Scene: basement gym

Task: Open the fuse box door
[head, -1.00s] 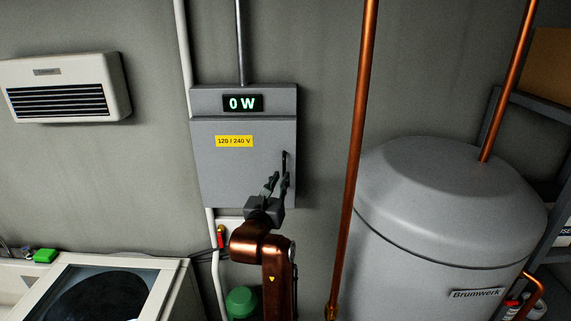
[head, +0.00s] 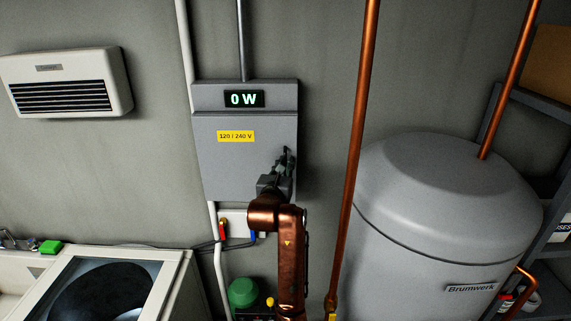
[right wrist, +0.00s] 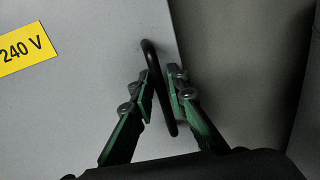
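The grey fuse box (head: 228,170) hangs on the wall, with its door shut. A "0 W" display (head: 244,99) and a yellow "120 / 240 V" label (head: 236,136) are on its front. The black door handle (right wrist: 153,62) is near the door's right edge. My right gripper (head: 283,163) is at the handle. In the right wrist view the fingers of this gripper (right wrist: 162,97) are apart, one on each side of the handle, with a narrow gap showing. My left gripper is not in view.
A copper pipe (head: 354,150) runs down the wall just right of the fuse box, in front of a large grey tank (head: 450,200). A white top-loading machine (head: 176,262) stands lower left. A white heater (head: 66,84) hangs at upper left.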

